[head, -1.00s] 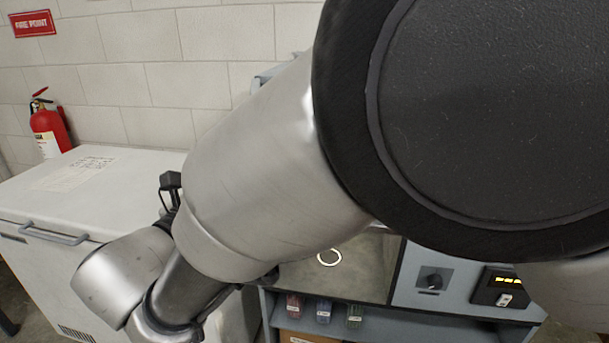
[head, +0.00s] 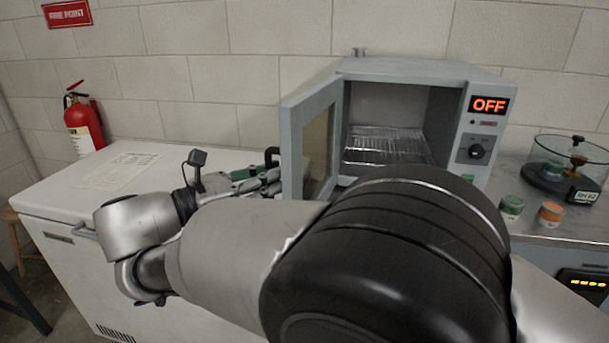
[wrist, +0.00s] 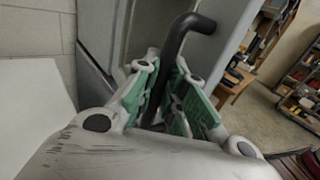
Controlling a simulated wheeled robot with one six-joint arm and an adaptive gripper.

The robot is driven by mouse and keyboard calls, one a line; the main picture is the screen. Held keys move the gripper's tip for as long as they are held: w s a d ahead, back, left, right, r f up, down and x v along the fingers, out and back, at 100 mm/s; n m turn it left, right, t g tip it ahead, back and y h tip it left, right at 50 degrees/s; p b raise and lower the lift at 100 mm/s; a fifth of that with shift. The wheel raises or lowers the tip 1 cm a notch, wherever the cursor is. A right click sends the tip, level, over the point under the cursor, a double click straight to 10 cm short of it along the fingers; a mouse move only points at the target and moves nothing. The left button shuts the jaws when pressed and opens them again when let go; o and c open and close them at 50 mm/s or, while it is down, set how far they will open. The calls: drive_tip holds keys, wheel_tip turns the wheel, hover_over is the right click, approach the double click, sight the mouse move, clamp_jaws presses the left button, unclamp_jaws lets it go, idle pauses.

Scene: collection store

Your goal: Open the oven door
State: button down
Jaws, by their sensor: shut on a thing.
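The oven (head: 400,110) is a grey box on the bench against the wall, with its display reading OFF. Its door (head: 312,145) is hinged at the left and stands wide open, showing wire shelves (head: 385,145) inside. In the wrist view the black bar handle (wrist: 178,45) runs down between the green pads of my gripper (wrist: 170,100), which is shut on it. In the head view my gripper (head: 262,178) is at the door's outer left side, partly hidden by my arm. The lower front of the oven is hidden by my arm.
A white chest freezer (head: 90,200) stands at the left, below my gripper. A green-lidded jar (head: 511,207), an orange-lidded jar (head: 550,213) and a glass desiccator (head: 570,165) stand on the bench right of the oven. A fire extinguisher (head: 83,122) stands behind the freezer.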

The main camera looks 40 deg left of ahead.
idle(0.3)
drive_tip(key=c, duration=1.5)
unclamp_jaws()
drive_tip(key=v, duration=0.7)
drive_tip(key=shift+s+a, duration=0.1)
drive_tip(key=shift+s, duration=0.1)
drive_tip(key=shift+s, duration=0.15)
